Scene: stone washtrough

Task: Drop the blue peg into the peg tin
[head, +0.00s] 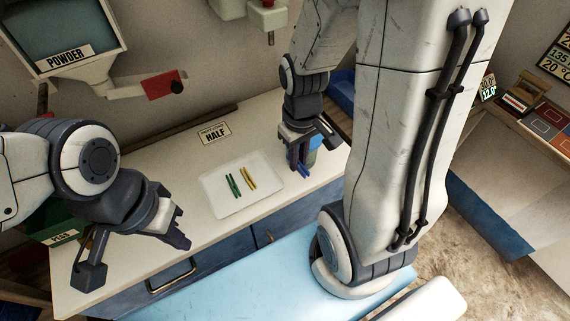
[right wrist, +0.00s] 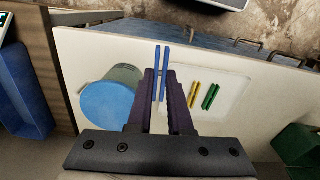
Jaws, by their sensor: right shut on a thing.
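My right gripper (head: 302,168) is shut on the blue peg (right wrist: 160,62), which sticks out past the fingertips in the right wrist view. It hangs over the counter, to the right of the white tray (head: 213,200). The green peg tin (head: 50,228), labelled PEGS, is at the counter's left end, largely hidden behind my left arm. A green container at the right edge of the right wrist view (right wrist: 297,143) looks like the same tin. My left gripper (head: 182,228) is empty near the counter's front edge; its finger gap is unclear.
A tub with a round blue lid (right wrist: 110,106) stands beside my right gripper. A HALF sign (head: 214,132) is at the back. The powder dispenser's spout (head: 120,82) juts out above the counter.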

